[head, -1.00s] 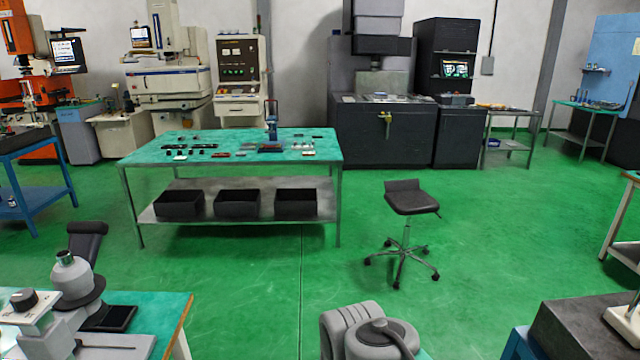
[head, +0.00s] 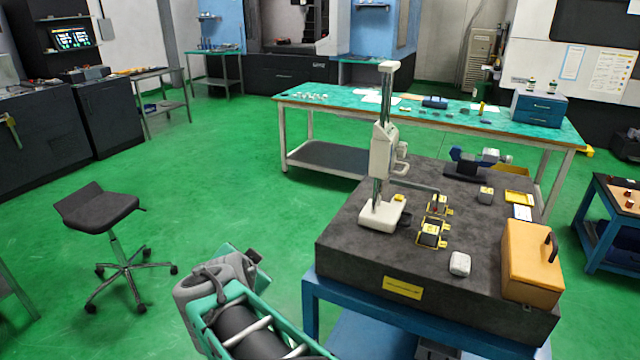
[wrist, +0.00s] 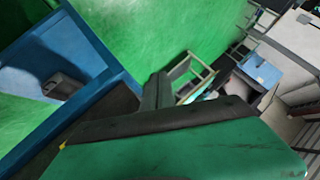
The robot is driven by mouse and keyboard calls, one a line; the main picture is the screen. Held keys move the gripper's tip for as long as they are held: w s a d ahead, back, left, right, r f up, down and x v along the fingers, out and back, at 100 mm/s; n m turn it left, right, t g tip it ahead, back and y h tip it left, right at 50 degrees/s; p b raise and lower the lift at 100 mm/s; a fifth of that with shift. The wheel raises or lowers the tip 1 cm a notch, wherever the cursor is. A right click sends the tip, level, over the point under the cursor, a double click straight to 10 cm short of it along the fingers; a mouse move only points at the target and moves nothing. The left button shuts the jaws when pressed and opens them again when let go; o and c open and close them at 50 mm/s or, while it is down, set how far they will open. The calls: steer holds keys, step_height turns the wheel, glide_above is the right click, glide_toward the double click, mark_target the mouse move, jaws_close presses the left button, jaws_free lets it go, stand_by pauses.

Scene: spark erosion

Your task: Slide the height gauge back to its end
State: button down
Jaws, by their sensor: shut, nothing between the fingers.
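The height gauge (head: 381,150) stands upright on the dark granite plate (head: 350,252) in the head view. Its white base (head: 378,216) sits near the plate's left edge, and its thin arm reaches right over small yellow-and-black blocks (head: 432,232). My gripper (wrist: 157,91) shows in the wrist view as two dark fingers close together, shut and empty. It is apart from the gauge, which I cannot make out in the wrist view. In the head view my arm shows at the bottom, but the gripper's fingers are not clear there.
The plate rests on a blue stand (head: 315,293). An orange box (head: 530,262), a white block (head: 460,263) and a blue-grey vise-like device (head: 478,163) are on it. A long green-topped table (head: 330,98) stands behind. A stool (head: 98,207) is at left, with open green floor between.

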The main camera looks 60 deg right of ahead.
steer(key=s+d+r+m+g+h+b, duration=0.1)
steer(key=s+d+r+m+h, duration=0.25)
steer(key=d+m, duration=0.2)
steer(key=s+d+r+m+g+h, duration=0.2)
steer(key=s+d+r+m+h, duration=0.1)
steer(key=s+d+m, duration=0.3)
steer(key=s+d+r+m+g+h+b, duration=0.1)
steer(key=s+d+r+m+h, duration=0.25)
steer(key=d, duration=0.35)
steer(key=w+d+f+p, duration=0.1)
steer(key=d+p, duration=0.3)
steer(key=d, duration=0.9)
steer(key=shift+w+d+m+p, duration=0.15)
steer(key=shift+w+m+p, duration=0.15)
steer(key=shift+w, duration=0.4)
steer(key=shift+d, duration=0.1)
